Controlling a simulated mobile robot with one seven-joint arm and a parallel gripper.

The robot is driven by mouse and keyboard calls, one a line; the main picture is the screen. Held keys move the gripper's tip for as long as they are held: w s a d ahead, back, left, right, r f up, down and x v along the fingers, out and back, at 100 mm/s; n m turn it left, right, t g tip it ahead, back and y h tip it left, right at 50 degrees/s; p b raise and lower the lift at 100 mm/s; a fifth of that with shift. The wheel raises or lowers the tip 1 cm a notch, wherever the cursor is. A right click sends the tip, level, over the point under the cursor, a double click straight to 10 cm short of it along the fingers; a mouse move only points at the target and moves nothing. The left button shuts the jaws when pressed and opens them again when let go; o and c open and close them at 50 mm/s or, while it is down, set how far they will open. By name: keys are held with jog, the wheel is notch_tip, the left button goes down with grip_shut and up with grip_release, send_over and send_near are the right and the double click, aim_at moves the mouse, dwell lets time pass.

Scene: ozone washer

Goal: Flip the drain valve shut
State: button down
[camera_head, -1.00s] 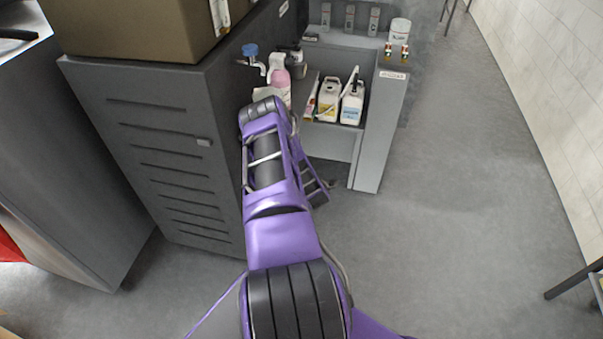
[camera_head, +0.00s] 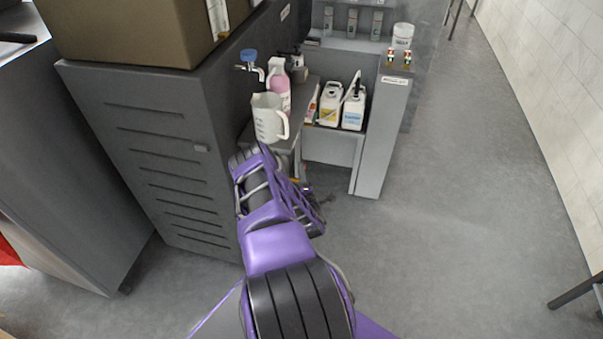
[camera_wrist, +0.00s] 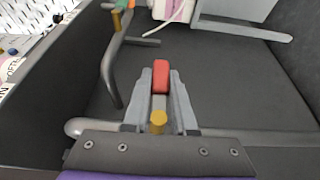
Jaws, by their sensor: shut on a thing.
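In the wrist view, a drain valve with a red lever (camera_wrist: 161,79) and a round brass end (camera_wrist: 157,122) sits between the fingers of my gripper (camera_wrist: 161,90). The two grey fingers are shut on the red lever, one on each side. The brass end lies below the lever in the picture, near the gripper's base. A grey pipe (camera_wrist: 112,75) runs beside it on the left. In the head view my purple arm hides most of the gripper and valve, low beside the grey cabinet.
A grey cabinet (camera_head: 160,150) stands left of my arm. A white jug (camera_head: 268,118), a pink bottle (camera_head: 279,85) and a blue-handled tap (camera_head: 249,58) are above my arm. White canisters (camera_head: 353,109) stand in an open shelf.

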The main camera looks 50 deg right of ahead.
jog(key=shift+w+r, duration=0.1)
jog(key=c, duration=0.7)
grip_release()
jog(key=p+v, duration=0.2)
jog(key=v, duration=1.5)
jog(key=shift+a, duration=0.15)
